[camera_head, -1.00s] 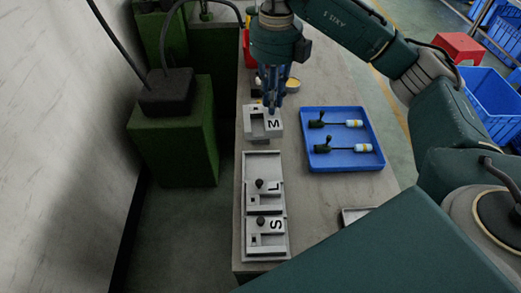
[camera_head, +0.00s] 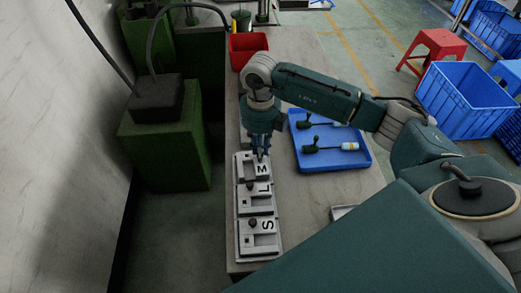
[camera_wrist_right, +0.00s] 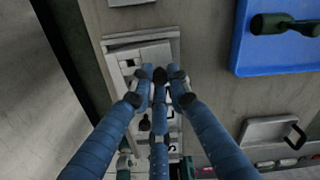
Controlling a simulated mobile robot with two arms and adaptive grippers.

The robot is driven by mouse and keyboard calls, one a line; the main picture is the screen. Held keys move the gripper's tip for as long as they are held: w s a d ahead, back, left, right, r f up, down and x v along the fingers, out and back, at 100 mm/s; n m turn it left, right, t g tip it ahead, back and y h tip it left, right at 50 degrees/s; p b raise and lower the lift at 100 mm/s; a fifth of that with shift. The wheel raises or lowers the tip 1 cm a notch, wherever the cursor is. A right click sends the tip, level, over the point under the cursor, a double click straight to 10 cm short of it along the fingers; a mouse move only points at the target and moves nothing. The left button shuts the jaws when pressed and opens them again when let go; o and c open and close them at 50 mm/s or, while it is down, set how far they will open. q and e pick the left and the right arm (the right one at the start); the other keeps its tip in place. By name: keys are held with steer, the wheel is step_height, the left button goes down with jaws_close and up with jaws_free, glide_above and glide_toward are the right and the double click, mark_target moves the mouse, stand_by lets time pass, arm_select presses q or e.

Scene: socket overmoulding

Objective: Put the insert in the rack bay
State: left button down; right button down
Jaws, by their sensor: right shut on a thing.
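The grey insert marked M (camera_head: 247,176) is at the far bay of the grey rack (camera_head: 236,228). My right gripper (camera_head: 261,155) points down at it and is shut on its knob, which the fingers hide. In the right wrist view my three blue fingers (camera_wrist_right: 160,78) close together over the insert (camera_wrist_right: 128,62), which lies within the rack's rim (camera_wrist_right: 140,39). I cannot tell whether it rests fully on the bay floor. Inserts L (camera_head: 247,201) and S (camera_head: 258,242) sit in the other two bays, knobs up. My left gripper is not in view.
A blue tray (camera_head: 335,160) with two dark-handled tools stands right of the rack. A red bin (camera_head: 247,48) is at the far end of the bench. A green machine (camera_head: 165,150) stands left of the bench. Bare bench lies between rack and tray.

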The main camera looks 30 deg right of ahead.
steer(key=shift+s+f, duration=0.2)
steer(key=shift+f, duration=0.35)
steer(key=c, duration=1.7)
jaws_free()
steer(key=shift+a, duration=0.1)
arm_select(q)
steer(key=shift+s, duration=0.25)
arm_select(e)
steer(key=shift+o, duration=0.2)
